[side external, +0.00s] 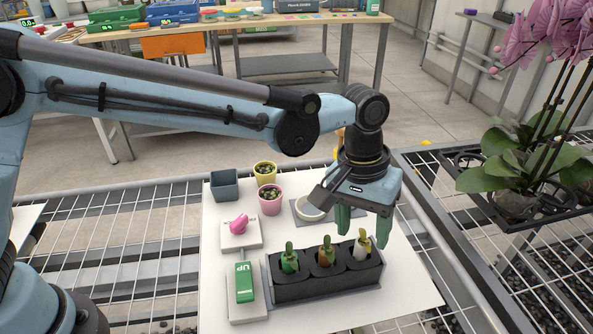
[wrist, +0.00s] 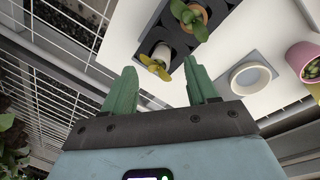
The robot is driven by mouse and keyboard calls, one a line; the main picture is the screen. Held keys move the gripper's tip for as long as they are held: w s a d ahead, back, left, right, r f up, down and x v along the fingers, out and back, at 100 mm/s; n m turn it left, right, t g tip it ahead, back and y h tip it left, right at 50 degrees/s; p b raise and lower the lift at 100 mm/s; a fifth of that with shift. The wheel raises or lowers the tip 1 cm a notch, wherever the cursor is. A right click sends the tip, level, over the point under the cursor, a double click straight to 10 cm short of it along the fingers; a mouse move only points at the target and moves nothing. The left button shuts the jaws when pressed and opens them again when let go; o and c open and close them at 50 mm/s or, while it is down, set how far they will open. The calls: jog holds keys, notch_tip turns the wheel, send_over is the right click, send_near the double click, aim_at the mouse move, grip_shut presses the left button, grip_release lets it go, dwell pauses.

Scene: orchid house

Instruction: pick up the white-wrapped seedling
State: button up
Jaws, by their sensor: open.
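The white-wrapped seedling (side external: 359,252) stands upright in the right-hand hole of a black block (side external: 322,287). Its yellow-green leaves stick up, and it also shows in the wrist view (wrist: 161,53). A brown-wrapped seedling (side external: 325,257) is in the middle hole and a green-wrapped seedling (side external: 289,262) in the left one. My gripper (side external: 363,226) has green fingers, is open and empty, and points down over the right end of the block. In the wrist view the white-wrapped seedling lies just beyond the gap between the fingertips (wrist: 162,80).
A white ring-shaped dish (side external: 307,211) is behind the block. Yellow (side external: 265,170) and pink (side external: 270,200) pots and a grey square pot (side external: 225,186) stand farther back. A pink item (side external: 239,224) and a green-faced device (side external: 244,282) are at left. A potted orchid (side external: 525,165) stands at right.

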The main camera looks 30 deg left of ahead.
jog(key=shift+d+f, duration=0.15)
jog(key=shift+f, duration=0.95)
grip_shut()
jog(key=shift+r, duration=0.55)
jog(key=r, duration=0.2)
jog(key=s+r, duration=0.1)
jog(key=shift+d+r, duration=0.2)
jog(key=shift+r, duration=0.15)
jog(key=s+d+r, duration=0.3)
jog(key=s+r, duration=0.3)
jog(key=s, duration=0.4)
jog(key=shift+d+r, duration=0.15)
jog(key=shift+d, duration=0.25)
